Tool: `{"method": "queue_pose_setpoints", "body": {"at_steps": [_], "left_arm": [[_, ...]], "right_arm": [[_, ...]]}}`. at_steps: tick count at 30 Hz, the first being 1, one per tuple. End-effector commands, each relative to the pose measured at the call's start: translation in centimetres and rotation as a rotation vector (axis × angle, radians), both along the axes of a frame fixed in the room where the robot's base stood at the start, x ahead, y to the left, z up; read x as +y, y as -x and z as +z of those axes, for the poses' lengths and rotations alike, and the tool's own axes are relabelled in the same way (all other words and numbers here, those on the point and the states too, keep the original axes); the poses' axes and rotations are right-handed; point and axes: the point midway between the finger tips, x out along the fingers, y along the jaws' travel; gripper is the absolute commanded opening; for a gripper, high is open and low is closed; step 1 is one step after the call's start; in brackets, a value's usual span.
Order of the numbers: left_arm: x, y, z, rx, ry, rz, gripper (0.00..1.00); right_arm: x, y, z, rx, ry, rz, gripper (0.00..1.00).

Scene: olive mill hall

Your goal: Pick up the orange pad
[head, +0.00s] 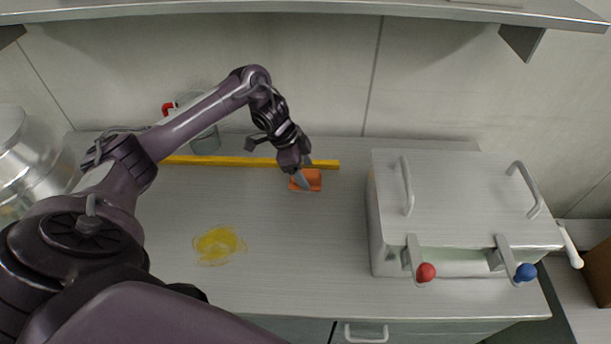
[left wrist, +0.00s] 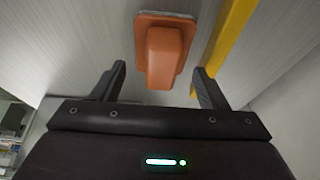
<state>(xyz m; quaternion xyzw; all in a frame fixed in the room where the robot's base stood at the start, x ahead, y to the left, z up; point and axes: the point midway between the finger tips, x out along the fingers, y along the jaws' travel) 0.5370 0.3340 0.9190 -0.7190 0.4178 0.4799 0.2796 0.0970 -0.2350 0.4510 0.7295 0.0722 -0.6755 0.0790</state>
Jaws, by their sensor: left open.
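The orange pad (head: 313,181) lies on the grey worktop, just in front of a yellow strip. In the left wrist view the orange pad (left wrist: 166,52) shows a flat base with a raised block-shaped grip. My left gripper (head: 304,178) is over the pad in the head view and partly covers it. In the left wrist view my left gripper (left wrist: 162,85) is open, with one finger on each side of the pad's grip and a gap to both. My right gripper is not in view.
A yellow strip (head: 230,161) runs along the worktop behind the pad. A jug with a red handle (head: 205,138) stands at the back. A yellow smear (head: 218,245) marks the worktop. A metal lidded box (head: 460,185) with red and blue knobs stands at the right. A shelf (head: 300,9) hangs above.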

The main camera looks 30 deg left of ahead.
Motion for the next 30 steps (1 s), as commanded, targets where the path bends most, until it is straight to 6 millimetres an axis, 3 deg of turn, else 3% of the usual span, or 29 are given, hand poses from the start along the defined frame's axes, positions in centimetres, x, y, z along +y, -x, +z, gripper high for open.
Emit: {"method": "queue_pose_setpoints", "body": {"at_steps": [6, 13, 21, 30], "left_arm": [[-0.8, -0.4, -2.1, 0.001, 0.000, 0.000, 0.67], [-0.8, -0.4, -2.3, 0.000, -0.001, -0.001, 0.67], [-0.8, -0.4, -2.3, -0.001, -0.002, -0.001, 0.33], [-0.8, -0.5, -1.7, -0.004, -0.001, -0.001, 0.33]], "right_arm": [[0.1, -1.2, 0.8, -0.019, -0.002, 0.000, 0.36], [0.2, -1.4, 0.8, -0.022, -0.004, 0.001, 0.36], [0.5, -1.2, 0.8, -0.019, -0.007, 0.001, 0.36], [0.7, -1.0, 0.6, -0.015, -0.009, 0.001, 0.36]]}}
